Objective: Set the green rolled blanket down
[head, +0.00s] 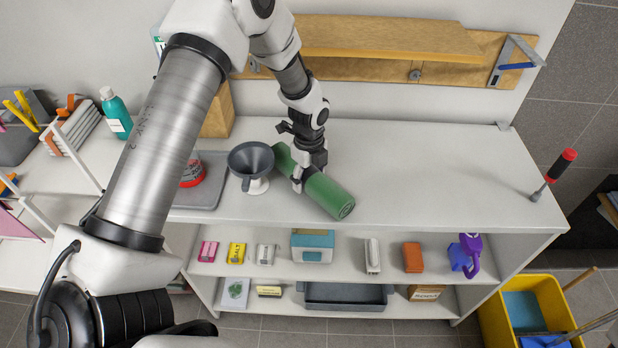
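The green rolled blanket (327,193) is a long cylinder lying at a slant over the white top of the shelf unit (432,178), near its front edge. My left gripper (299,184) comes down from above and is shut around the roll near its middle. The roll is level, and I cannot tell whether it touches the top or is just above it. The fingers and wrist hide part of the roll. My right gripper is not in view.
The top between is clear. A wooden wall shelf (390,42) hangs behind.

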